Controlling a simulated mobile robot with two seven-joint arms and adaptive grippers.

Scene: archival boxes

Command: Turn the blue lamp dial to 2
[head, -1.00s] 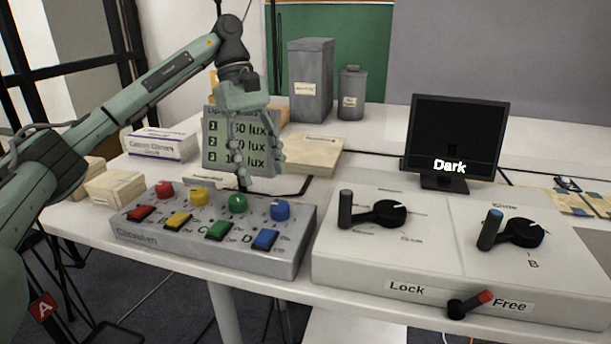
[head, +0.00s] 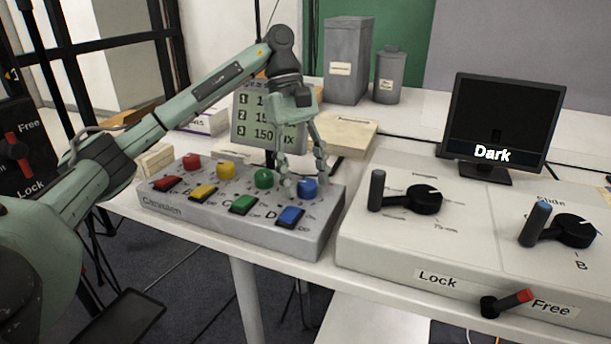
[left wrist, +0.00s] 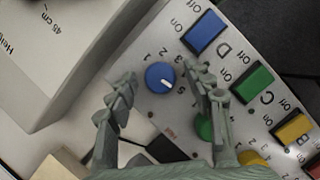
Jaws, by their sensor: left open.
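The blue lamp dial (head: 308,187) is the rightmost round knob on the grey four-channel console (head: 240,220), behind the blue switch (head: 290,216). In the left wrist view the dial (left wrist: 160,77) has a white mark pointing to the lower right; small numbers ring it, hard to read. My left gripper (head: 303,183) is open and points down over the console. Its fingertips (left wrist: 163,76) lie on either side of the dial in the wrist view, with gaps visible. Whether they reach down to the dial's height is unclear. My right gripper is not in view.
Green (head: 264,179), yellow (head: 227,171) and red (head: 192,161) dials sit left of the blue one. A white box with black levers (head: 460,235) stands close on the right. A lux sign (head: 255,128) stands behind. The monitor (head: 503,120) reads "Dark".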

